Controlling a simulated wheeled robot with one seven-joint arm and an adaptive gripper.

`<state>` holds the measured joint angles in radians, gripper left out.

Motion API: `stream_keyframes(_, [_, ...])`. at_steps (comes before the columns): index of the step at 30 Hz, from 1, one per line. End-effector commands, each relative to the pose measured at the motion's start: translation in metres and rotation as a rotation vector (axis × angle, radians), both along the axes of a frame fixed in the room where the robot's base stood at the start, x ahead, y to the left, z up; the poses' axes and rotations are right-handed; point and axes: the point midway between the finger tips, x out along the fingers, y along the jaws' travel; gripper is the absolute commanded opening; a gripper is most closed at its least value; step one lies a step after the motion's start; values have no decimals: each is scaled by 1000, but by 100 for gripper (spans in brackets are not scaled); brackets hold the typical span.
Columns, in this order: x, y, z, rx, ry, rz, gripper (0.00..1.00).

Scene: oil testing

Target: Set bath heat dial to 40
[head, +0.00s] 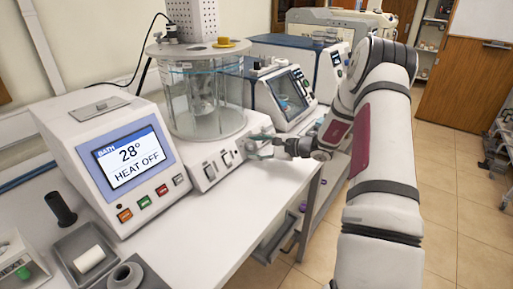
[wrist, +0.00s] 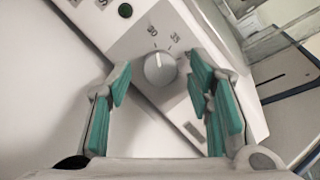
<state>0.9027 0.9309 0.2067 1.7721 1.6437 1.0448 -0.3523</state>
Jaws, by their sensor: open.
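My gripper (head: 263,145) is open at the front of the bath base (head: 206,160). Its green-padded fingers lie on either side of the dial in the wrist view, with gaps visible. In the head view the gripper covers the dial. The bath display (head: 127,157) reads 28° and HEAT OFF.
The glass bath (head: 190,100) stands on the base behind my gripper. Other instruments (head: 285,95) stand behind to the right. The white bench (head: 215,220) is clear in front of the base. A tray with a white cylinder (head: 89,259) sits at front left.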

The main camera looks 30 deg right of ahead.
Motion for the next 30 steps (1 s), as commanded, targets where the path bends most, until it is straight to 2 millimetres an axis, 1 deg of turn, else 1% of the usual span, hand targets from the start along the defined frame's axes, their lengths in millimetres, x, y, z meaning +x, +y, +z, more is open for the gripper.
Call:
stream_keyframes(3, [0, 0, 0, 0, 0, 0, 47])
stream_keyframes(5, [0, 0, 0, 0, 0, 0, 34])
stream_keyframes(6, [0, 0, 0, 0, 0, 0, 24])
stream_keyframes(8, [0, 0, 0, 0, 0, 0, 11])
stream_keyframes(9, [0, 0, 0, 0, 0, 0, 2])
stream_keyframes(10, [0, 0, 0, 0, 0, 0, 0])
stream_keyframes(20, [-1, 0, 0, 28, 11, -15, 0])
stream_keyframes(26, [-1, 0, -1, 111, 41, -63, 0])
stream_keyframes(30, [-2, 1, -2, 203, 76, -115, 0])
